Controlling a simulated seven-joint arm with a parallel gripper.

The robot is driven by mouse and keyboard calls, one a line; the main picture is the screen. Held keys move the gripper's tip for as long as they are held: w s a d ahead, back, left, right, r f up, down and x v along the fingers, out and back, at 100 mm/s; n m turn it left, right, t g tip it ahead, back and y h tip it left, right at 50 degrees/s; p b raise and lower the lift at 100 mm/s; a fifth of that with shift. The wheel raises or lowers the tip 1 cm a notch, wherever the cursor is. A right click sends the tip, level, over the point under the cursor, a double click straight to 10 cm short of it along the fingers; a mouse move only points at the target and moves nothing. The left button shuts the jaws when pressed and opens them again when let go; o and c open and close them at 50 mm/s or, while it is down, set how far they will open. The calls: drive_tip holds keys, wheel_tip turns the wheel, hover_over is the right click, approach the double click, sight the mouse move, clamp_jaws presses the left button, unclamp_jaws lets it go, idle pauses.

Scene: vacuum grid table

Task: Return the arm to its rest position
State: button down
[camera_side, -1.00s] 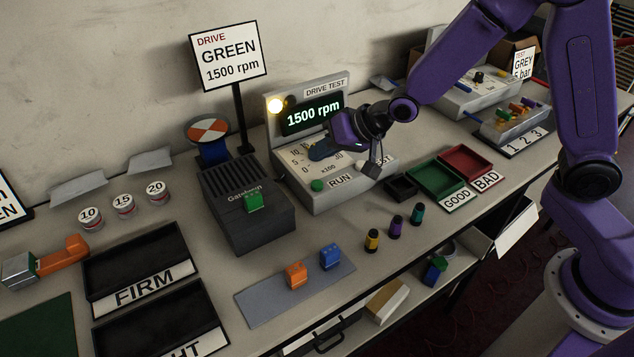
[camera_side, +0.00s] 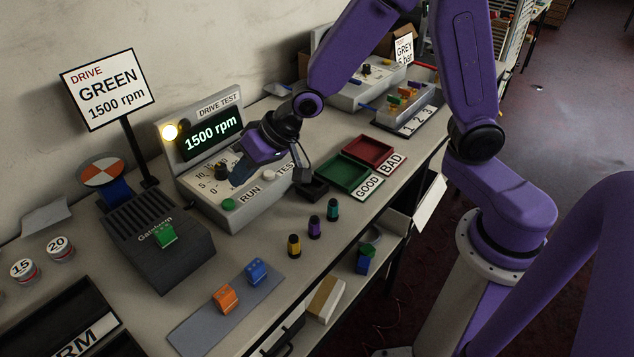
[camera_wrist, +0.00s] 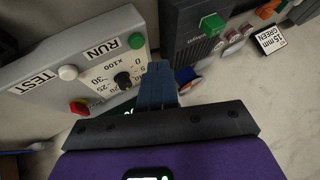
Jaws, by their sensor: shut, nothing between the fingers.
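My gripper (camera_side: 243,172) is shut and empty in front of the drive test box (camera_side: 262,208). Its blue fingers are close to the black speed knob (camera_side: 222,172); from the side I cannot tell whether they touch it. In the wrist view the shut fingers (camera_wrist: 158,85) point at the box, beside the knob (camera_wrist: 123,79). The arm is bent, reaching over the bench from the right. The display (camera_side: 212,133) reads 1500 rpm and a yellow-white lamp (camera_side: 169,132) is lit.
A dark unit (camera_side: 160,250) with a green block (camera_side: 165,235) stands left of the box. Green (camera_side: 346,176) and red (camera_side: 368,151) trays lie to the right. Three small cylinders (camera_side: 314,228) stand in front. An orange block (camera_side: 225,299) and a blue block (camera_side: 256,270) sit on a grey mat.

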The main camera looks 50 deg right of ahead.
drive_tip(key=s+d+r+n+g+h, duration=0.1)
drive_tip(key=s+d+n, duration=0.3)
drive_tip(key=s, duration=0.5)
drive_tip(key=s+d+r+n+g+h, duration=0.2)
drive_tip(key=s+d+n+g, duration=0.1)
drive_tip(key=s, duration=0.6)
drive_tip(key=s+d+r+n+g+h, duration=0.1)
drive_tip(key=s+d+n, duration=0.4)
drive_tip(key=s+d, duration=0.2)
drive_tip(key=s, duration=0.2)
drive_tip(key=shift+s+d+r+g+h, duration=0.25)
drive_tip(key=shift+s+g+h, duration=0.05)
drive_tip(key=shift+s+g, duration=0.1)
